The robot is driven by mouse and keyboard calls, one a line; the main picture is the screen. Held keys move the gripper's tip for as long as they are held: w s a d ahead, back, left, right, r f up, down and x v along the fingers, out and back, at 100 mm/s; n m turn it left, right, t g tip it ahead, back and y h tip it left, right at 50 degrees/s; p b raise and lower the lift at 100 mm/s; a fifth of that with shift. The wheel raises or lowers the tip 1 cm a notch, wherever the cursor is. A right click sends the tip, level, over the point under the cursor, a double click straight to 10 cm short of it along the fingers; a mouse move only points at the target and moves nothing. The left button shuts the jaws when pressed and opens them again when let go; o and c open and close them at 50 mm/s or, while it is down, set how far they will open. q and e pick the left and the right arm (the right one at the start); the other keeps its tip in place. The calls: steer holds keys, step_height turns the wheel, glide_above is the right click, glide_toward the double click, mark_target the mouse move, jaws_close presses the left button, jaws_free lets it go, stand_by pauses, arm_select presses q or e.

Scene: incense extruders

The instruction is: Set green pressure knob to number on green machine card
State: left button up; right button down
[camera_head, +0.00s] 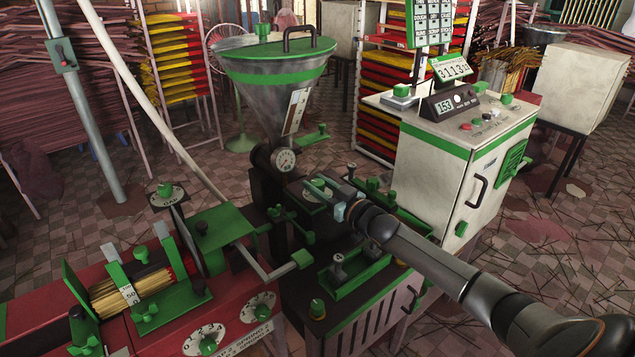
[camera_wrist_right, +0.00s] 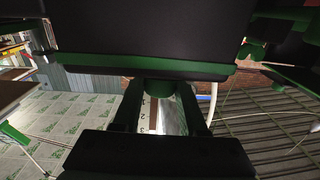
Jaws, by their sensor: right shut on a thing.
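Numbers including 1, 2 and 3 show on a pale surface (camera_wrist_right: 145,115) between the fingers. The knob's pointer setting is hidden. A card with a row of digits (camera_head: 452,68) stands on the white cabinet, beginning with what looks like 3 1 1 3; the rest is too small to read. My left gripper is not in view.
The steel hopper (camera_head: 275,80) with its green lid rises just behind my right gripper. The red machine (camera_head: 240,318), with other dials and incense sticks, stands at the front left. The white cabinet (camera_head: 430,165) is on the right. Small green levers and knobs surround the dial.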

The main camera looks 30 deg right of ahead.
steer(key=n+y, duration=0.1)
steer(key=y+b, duration=0.1)
steer(key=n+y, duration=0.1)
steer(key=shift+d+n+g+y+b, duration=0.25)
steer(key=shift+n+g+y+b, duration=0.05)
steer(key=shift+g, duration=0.1)
steer(key=shift+n+g+y+b, duration=0.3)
steer(key=shift+n+y+b, duration=0.15)
steer(key=shift+y, duration=0.35)
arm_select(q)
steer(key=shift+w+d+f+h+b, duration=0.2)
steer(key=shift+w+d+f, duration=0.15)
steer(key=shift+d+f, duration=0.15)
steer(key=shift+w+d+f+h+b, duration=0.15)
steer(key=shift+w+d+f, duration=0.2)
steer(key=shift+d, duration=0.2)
arm_select(e)
steer(key=shift+a+n+g+y, duration=0.1)
steer(key=shift+n+g+y, duration=0.3)
steer(key=shift+n+y, duration=0.35)
steer(key=shift+y, duration=0.35)
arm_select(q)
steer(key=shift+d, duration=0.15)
arm_select(e)
steer(key=shift+g, duration=0.3)
steer(key=shift+r, duration=0.1)
